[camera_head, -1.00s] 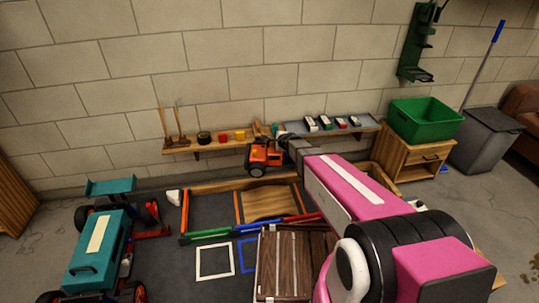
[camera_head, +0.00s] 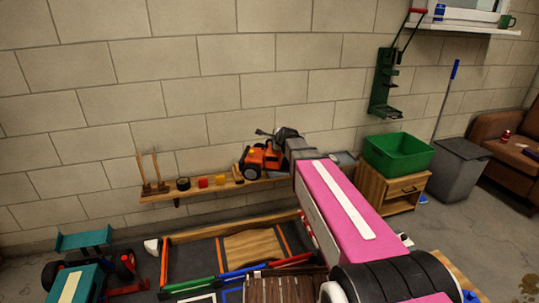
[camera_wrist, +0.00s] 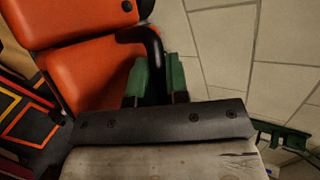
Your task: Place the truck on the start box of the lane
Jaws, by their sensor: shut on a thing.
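The orange truck (camera_head: 262,158) with dark wheels is held up in front of the wall shelf in the head view. My gripper (camera_wrist: 158,82) is shut on a dark part of the truck; its green fingers show in the wrist view, with the truck's orange body (camera_wrist: 90,70) beyond them at upper left. In the head view my arm hides part of the gripper. The lane area (camera_head: 205,252) lies low on the floor, below the truck. A white-outlined box (camera_head: 196,298) and a blue-outlined box (camera_head: 232,295) show partly at the bottom edge.
The wall shelf (camera_head: 215,188) carries small items. Orange, green and blue rails border the lane, and a wooden crate (camera_head: 285,289) stands at its near edge. A teal racecar (camera_head: 80,275) is at lower left. A green bin (camera_head: 398,152) sits on a wooden cabinet (camera_head: 375,193) at right.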

